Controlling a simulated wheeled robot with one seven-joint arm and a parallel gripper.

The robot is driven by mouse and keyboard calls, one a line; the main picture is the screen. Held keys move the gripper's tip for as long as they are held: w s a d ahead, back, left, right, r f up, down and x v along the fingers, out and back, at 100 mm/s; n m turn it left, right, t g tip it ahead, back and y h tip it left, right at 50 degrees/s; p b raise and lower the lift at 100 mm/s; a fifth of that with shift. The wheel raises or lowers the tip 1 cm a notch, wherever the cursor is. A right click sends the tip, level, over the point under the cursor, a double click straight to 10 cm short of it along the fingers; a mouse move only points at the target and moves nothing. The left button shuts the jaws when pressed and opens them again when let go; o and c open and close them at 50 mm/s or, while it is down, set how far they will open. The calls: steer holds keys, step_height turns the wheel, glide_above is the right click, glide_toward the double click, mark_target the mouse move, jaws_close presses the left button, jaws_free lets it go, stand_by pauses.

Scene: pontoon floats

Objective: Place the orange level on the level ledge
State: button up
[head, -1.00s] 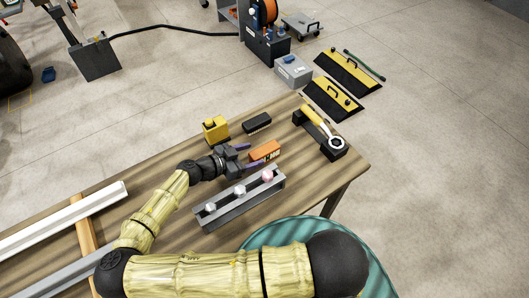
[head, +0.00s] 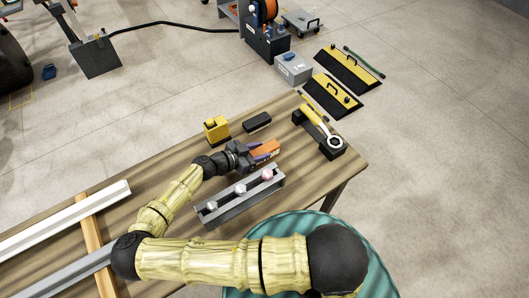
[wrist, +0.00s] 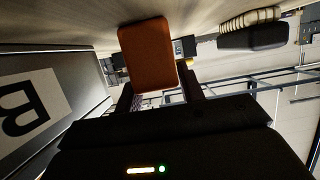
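The orange level (head: 267,147) lies on the wooden table, behind the grey rail. My gripper (head: 259,150) has its purple-tinted fingers around the level's left end. In the wrist view the orange level (wrist: 148,55) shows end-on between my two dark fingers (wrist: 160,93). Whether the fingers press on it is not clear. I cannot tell for certain which object is the level ledge.
The grey rail (head: 222,211) holds white and pink knobs in front of my gripper. A yellow item (head: 216,130) and a black block (head: 257,122) stand behind. A yellow-handled wrench (head: 318,120) rests on a black holder (head: 328,151) at right.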

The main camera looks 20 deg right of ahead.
mark_target(259, 151)
steer(key=c, duration=0.6)
steer(key=shift+r, duration=0.1)
step_height(259, 151, up, 10)
steer(key=b, duration=0.3)
